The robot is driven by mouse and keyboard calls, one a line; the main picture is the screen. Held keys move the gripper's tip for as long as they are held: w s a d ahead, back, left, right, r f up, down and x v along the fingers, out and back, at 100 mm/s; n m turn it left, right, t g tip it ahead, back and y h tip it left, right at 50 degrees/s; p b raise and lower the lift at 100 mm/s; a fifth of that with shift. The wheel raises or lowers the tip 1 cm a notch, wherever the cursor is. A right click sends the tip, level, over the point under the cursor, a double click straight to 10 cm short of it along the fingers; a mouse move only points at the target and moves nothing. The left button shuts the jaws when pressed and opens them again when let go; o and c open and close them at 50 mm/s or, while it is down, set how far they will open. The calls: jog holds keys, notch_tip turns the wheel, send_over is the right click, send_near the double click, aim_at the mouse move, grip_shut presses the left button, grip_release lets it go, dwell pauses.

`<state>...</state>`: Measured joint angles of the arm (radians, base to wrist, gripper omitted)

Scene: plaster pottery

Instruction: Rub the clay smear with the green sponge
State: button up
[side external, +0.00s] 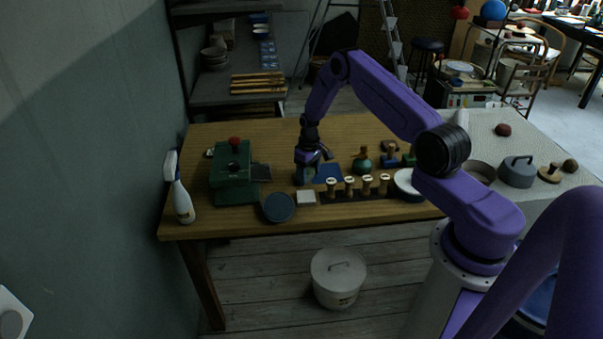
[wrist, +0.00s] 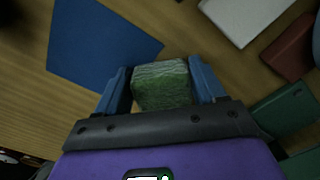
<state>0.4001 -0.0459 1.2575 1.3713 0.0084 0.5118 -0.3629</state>
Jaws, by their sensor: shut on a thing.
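The green sponge (wrist: 162,88) is a rough, block-shaped piece between the two blue fingers of my gripper (wrist: 159,70) in the wrist view. The gripper is shut on it. In the side view my gripper (side external: 308,178) points down, low over the wooden table (side external: 270,133), beside a blue mat (side external: 328,172). The sponge is too small and dark to make out there. I cannot tell whether it touches the table. I cannot make out the clay smear in either view.
A white tile (side external: 306,198) and blue round dish (side external: 279,207) lie at the front. Several stamps (side external: 348,187) stand right of the tile. A green box (side external: 231,176) and spray bottle (side external: 180,196) stand left; a green flask (side external: 362,163) stands right. The back of the table is clear.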

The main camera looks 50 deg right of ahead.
aim_at(291, 181)
jog(key=shift+s+d, duration=0.6)
jog(key=shift+s, duration=0.05)
jog(key=shift+w+a, duration=2.65)
jog(key=shift+w+d, duration=0.15)
jog(key=shift+s+d, duration=2.7)
jog(key=shift+s, duration=0.05)
jog(key=shift+w+a, duration=2.7)
jog(key=shift+w+r, duration=0.1)
jog(key=shift+r, duration=0.05)
notch_tip(291, 181, up, 8)
